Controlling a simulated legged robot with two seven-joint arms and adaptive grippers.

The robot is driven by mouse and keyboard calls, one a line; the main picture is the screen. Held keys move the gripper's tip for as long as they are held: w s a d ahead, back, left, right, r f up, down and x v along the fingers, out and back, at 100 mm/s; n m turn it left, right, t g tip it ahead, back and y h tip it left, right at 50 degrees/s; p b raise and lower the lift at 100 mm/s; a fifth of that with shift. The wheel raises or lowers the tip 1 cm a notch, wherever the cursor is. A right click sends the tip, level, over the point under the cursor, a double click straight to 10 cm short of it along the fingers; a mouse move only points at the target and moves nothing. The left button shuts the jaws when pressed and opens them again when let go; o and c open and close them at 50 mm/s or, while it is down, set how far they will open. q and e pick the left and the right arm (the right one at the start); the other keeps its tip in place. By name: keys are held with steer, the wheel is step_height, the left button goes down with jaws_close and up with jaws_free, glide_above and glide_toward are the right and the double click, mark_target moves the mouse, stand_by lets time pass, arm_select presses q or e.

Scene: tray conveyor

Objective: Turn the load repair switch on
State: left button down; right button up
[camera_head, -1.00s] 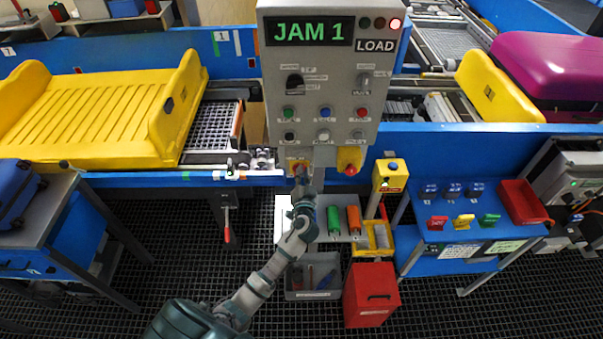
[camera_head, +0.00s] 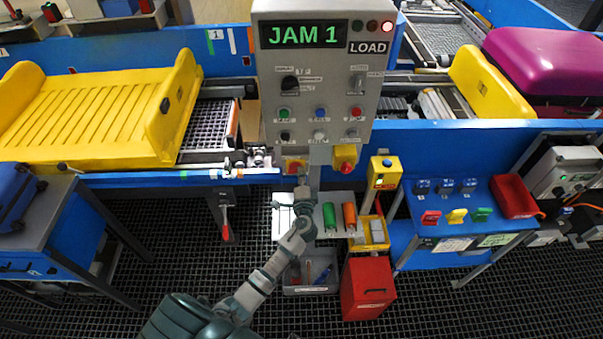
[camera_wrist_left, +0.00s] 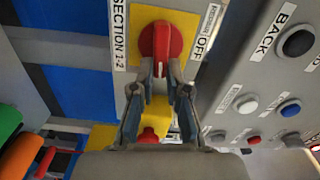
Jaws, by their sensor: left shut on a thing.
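A red rotary switch (camera_wrist_left: 176,38) sits on a yellow plate in the left wrist view, between labels reading "SECTION 1-2" and "OFF". My left gripper (camera_wrist_left: 161,68) is shut on the red switch's handle, with one finger on each side. In the head view this gripper (camera_head: 302,182) is just below the panel, partly covering the switch. The handle's exact setting is hard to read. My right gripper is out of view.
A yellow box with a red button (camera_head: 345,167) is right of the switch. The panel display reads "JAM 1", with a red lamp (camera_head: 387,26) lit. A yellow tray (camera_head: 95,115) lies on the conveyor at left. A red box (camera_head: 367,290) stands on the floor below.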

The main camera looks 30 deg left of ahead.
arm_select(q)
steer(key=shift+f+m, duration=0.15)
steer(key=shift+m, duration=0.45)
steer(key=shift+f, duration=0.1)
steer(key=c, duration=1.3)
jaws_free()
steer(key=shift+o, duration=0.7)
steer(key=shift+w, duration=0.15)
steer(key=v, duration=1.2)
steer(key=shift+a+f, duration=0.1)
